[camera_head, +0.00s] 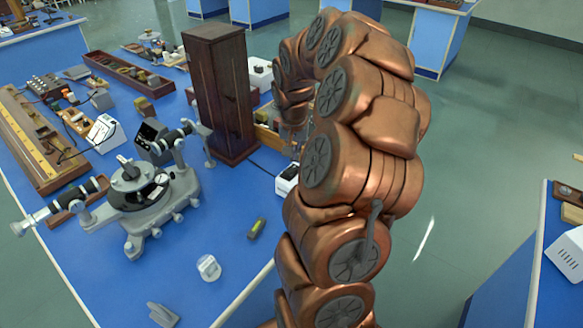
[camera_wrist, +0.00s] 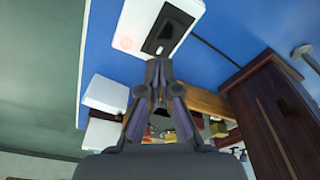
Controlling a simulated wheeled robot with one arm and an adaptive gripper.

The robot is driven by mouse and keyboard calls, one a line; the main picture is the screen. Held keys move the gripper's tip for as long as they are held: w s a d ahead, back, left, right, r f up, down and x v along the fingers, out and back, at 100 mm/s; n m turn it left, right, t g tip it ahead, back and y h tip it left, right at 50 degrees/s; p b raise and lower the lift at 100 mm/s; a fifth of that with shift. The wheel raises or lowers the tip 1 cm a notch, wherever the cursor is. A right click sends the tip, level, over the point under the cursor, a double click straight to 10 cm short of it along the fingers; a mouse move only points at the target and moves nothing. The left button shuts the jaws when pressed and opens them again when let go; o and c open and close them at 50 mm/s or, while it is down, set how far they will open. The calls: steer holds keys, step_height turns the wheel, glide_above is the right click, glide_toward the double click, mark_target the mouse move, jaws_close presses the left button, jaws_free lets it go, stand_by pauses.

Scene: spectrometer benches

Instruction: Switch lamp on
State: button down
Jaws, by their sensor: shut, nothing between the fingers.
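In the wrist view, a white box (camera_wrist: 135,35) with a black switch panel (camera_wrist: 172,27) lies just beyond my gripper (camera_wrist: 158,62). A small pale rocker or lever shows on the panel, and a faint pink round mark sits beside it. My fingers are closed together and empty, with their tips at the panel's near end; I cannot tell if they touch it. In the head view, a white box (camera_head: 287,180) with a dark face sits at the blue bench's right edge, partly hidden by my arm. No lit lamp is identifiable.
A tall dark wooden housing (camera_head: 215,90) stands beside the box on the blue bench (camera_head: 190,265); it also shows in the wrist view (camera_wrist: 268,105). A spectrometer (camera_head: 140,195) stands to the left. More white boxes (camera_wrist: 112,92) line the bench edge. A cable runs from the switch box.

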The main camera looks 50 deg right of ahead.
mark_target(294, 167)
steer(key=shift+r, duration=2.2)
steer(key=s+a+r+n+y, duration=0.1)
steer(key=s+a+r+n, duration=0.15)
steer(key=a, duration=0.85)
steer(key=s+a+r+n, duration=0.15)
steer(key=a+n, duration=0.25)
steer(key=a, duration=0.6)
steer(key=s+a+f+n+g, duration=0.1)
steer(key=s+a+n, duration=0.1)
steer(key=s+a, duration=0.4)
steer(key=s+a+f+n+g, duration=0.1)
steer(key=s+a+n, duration=0.1)
steer(key=s+a, duration=0.5)
steer(key=s, duration=0.5)
steer(key=shift+a+f+g, duration=0.15)
steer(key=shift+f+g, duration=0.15)
steer(key=shift+g, duration=0.1)
steer(key=shift+s+n, duration=0.1)
steer(key=shift+n, duration=0.15)
